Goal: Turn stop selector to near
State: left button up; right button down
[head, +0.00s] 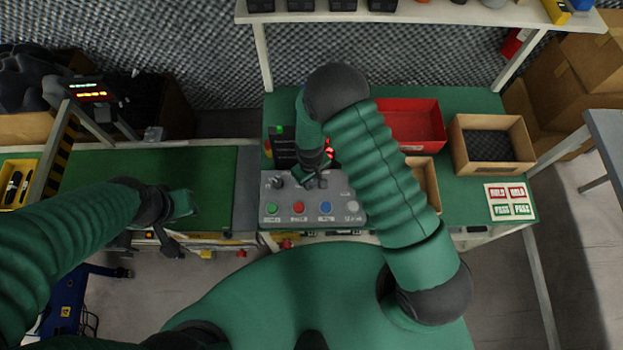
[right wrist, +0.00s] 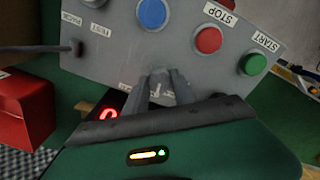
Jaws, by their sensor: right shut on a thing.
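The grey control panel (head: 335,206) stands on the green bench in front of me. My right gripper (head: 315,178) reaches down to the panel's upper middle. In the right wrist view its two fingers (right wrist: 168,88) are shut on a selector knob (right wrist: 160,82). The knob is mostly hidden between the fingers, and the labels around it are too small or covered to read, so its setting cannot be told. My left gripper (head: 172,232) hangs at the near edge of the left bench, away from the panel; its opening is unclear.
The panel has green (head: 271,208), red (head: 298,207) and blue (head: 326,207) buttons, another knob (head: 277,181) at its left and a small lever (right wrist: 76,47). A red bin (head: 412,122) and a cardboard box (head: 492,142) stand right. A lit red display (right wrist: 108,113) is beside the gripper.

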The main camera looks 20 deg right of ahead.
aim_at(312, 183)
jog(key=n, duration=0.7)
jog(key=shift+d, duration=0.1)
dwell(0.5)
jog(key=c, duration=1.1)
grip_release()
jog(key=shift+o, duration=0.2)
notch_tip(312, 183, up, 17)
jog(key=shift+s, duration=0.15)
jog(key=shift+f, duration=0.15)
